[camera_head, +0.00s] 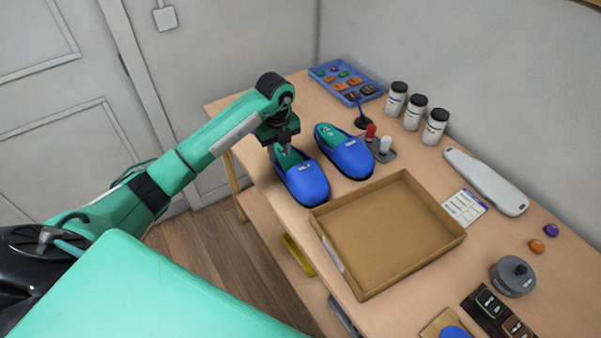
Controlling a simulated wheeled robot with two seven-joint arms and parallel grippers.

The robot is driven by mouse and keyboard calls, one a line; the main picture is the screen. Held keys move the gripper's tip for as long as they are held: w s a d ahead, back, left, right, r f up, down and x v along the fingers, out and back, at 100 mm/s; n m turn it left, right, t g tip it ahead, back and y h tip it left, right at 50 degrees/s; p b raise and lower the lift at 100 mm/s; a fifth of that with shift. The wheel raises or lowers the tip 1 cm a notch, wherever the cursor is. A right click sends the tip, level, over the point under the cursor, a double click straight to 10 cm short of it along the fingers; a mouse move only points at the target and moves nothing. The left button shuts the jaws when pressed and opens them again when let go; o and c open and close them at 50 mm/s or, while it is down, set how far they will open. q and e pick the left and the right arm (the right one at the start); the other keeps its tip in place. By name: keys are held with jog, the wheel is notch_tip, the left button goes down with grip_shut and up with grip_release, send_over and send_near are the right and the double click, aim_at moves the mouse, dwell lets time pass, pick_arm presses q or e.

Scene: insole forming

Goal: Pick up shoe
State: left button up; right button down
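Two blue slip-on shoes with green insides stand side by side on the wooden table. The left shoe (304,184) is nearer the table's left edge, and the right shoe (349,155) is just beside it. My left gripper (284,149) points down over the open heel end of the left shoe. Its fingertips are at or just above the shoe's opening, and they are too small to tell whether they touch it or how far apart they are. My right gripper is not in view.
An open cardboard box (392,240) stands just in front of the shoes. Behind them are a blue parts tray (371,87), a joystick panel (379,148) and white jars (415,112). A white elongated device (485,180) and a grey round pot (512,277) are at right.

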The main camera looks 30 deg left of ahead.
aim_at(283, 170)
pick_arm(q)
jog(key=f+p, duration=0.1)
jog(key=f, duration=0.3)
jog(key=shift+d+p, duration=0.2)
jog(key=shift+p, duration=0.15)
notch_tip(283, 170, down, 3)
jog(key=shift+d+f+p, duration=0.15)
jog(key=shift+p, duration=0.6)
jog(key=shift+f, duration=0.35)
grip_shut()
